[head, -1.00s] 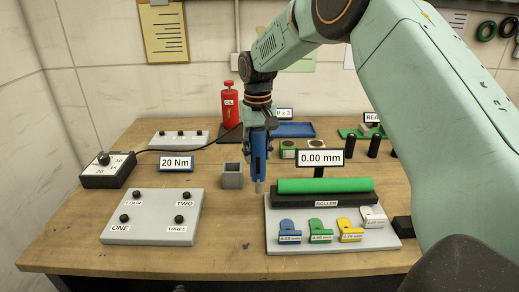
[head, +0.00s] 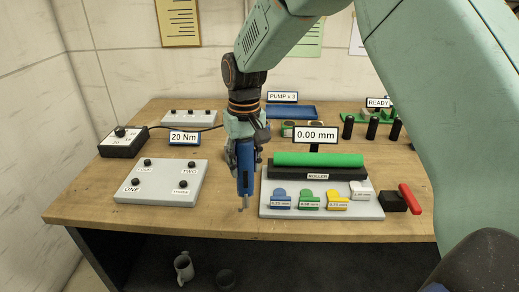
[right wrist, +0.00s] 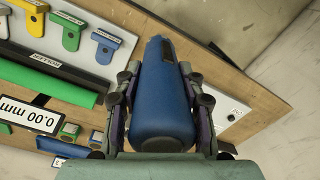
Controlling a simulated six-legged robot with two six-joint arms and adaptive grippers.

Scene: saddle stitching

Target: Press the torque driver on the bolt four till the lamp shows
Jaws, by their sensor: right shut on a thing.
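My right gripper (head: 245,140) is shut on the blue torque driver (head: 245,170) and holds it roughly upright, tip down. The driver is right of the grey bolt plate (head: 160,193), apart from it, and close to the table's front edge. Bolt four (head: 147,162) stands at the plate's back left, by the label FOUR. The other bolts, ONE, TWO and THREE, stand on the same plate. The driver (right wrist: 162,95) fills the middle of the right wrist view between the fingers. The sign (head: 184,137) reads 20 Nm. I cannot make out a lit lamp. My left gripper is not in view.
The dial box (head: 123,141) stands at the left, with a cable running right. The roller board (head: 300,208) with coloured tabs and a green roller (head: 318,160) is just right of the driver. A red bar (head: 410,198) lies at the right. Bare table lies between plate and driver.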

